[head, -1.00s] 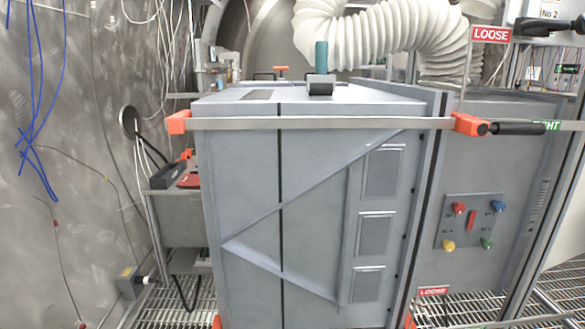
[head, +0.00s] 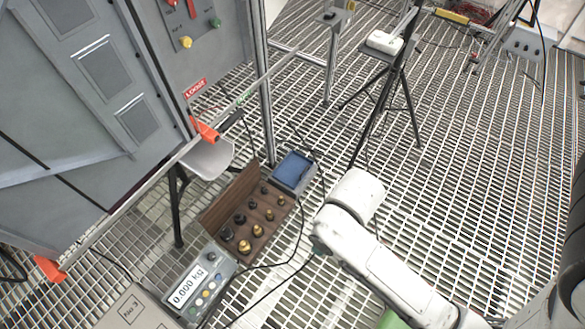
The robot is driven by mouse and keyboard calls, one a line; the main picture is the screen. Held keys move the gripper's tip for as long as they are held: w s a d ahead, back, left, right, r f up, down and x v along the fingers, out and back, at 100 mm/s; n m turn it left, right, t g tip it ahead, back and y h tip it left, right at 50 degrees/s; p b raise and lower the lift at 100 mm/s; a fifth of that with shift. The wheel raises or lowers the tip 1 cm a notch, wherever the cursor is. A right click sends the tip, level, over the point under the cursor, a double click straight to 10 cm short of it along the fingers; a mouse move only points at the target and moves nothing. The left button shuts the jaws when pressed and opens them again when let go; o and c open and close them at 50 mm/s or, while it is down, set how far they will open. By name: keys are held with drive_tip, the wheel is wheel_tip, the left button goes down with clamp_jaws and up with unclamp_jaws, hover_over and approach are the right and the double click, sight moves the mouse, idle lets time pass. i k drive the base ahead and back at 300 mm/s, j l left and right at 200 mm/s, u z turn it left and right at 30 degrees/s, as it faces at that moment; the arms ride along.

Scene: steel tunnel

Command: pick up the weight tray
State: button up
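An open brown wooden tray (head: 231,197) lies left of the picture's middle in the head view, low over the grating. Several dark and brass-coloured weights (head: 244,246) stand in it in rows, and a raised brown panel runs along its left side. It looks like the weight tray. My white arm reaches in from the lower right and its visible end lies to the right of the tray, apart from it in the picture. My gripper's fingers do not show.
A scale readout (head: 187,287) showing 0.000 kg is next to the tray's near end. A blue-topped box (head: 294,169) is at its far end. A grey cabinet (head: 85,90) fills the upper left. Black cables cross the grating. A black tripod (head: 390,90) stands behind; open grating lies right.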

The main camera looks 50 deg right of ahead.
sight(294, 169)
drive_tip(key=i+j, duration=0.1)
drive_tip(key=i, duration=0.4)
drive_tip(key=i+j, duration=0.1)
drive_tip(key=i, duration=0.35)
drive_tip(key=i+z, duration=0.15)
drive_tip(key=z, duration=0.3)
drive_tip(key=i+j+z, duration=0.15)
drive_tip(key=z, duration=0.35)
drive_tip(key=i+j+z, duration=0.15)
drive_tip(key=z, duration=1.15)
